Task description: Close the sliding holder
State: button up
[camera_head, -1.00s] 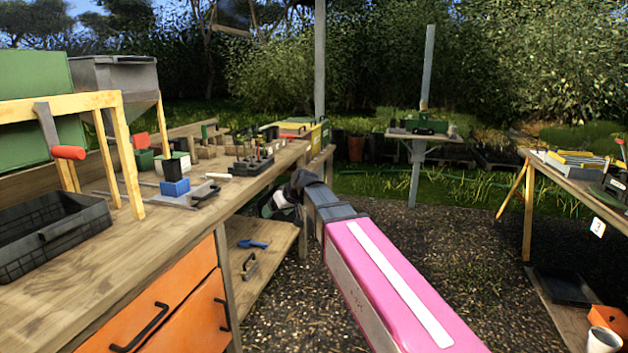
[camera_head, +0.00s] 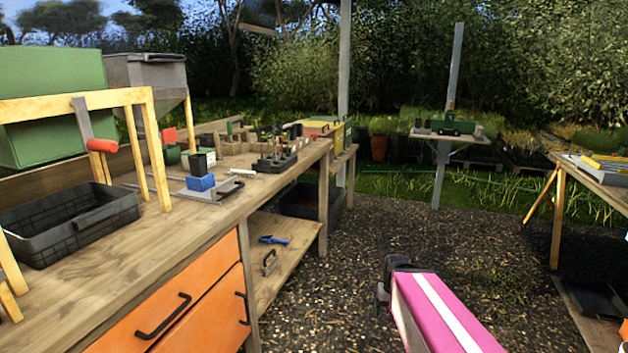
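A low grey metal frame with rails (camera_head: 172,196) lies on the left workbench. It looks like the sliding holder, but I cannot be sure. A blue block (camera_head: 201,182) sits on it, with a small black pot (camera_head: 198,165) on top or just behind. The gap along the rails is too small to read. The pink link at the lower right is my arm. The dark end of my arm (camera_head: 383,292) is over the gravel, right of the bench and well apart from the frame. Its fingers cannot be made out.
A black crate (camera_head: 70,238) and a wooden stand with a red-handled lever (camera_head: 101,146) occupy the bench's near left. A dark rack of tubes (camera_head: 275,161) stands farther back. Orange drawers (camera_head: 170,310) face the gravel. Another table (camera_head: 590,170) is at right. The gravel between is clear.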

aim_at(205, 187)
jog(key=u, duration=1.35)
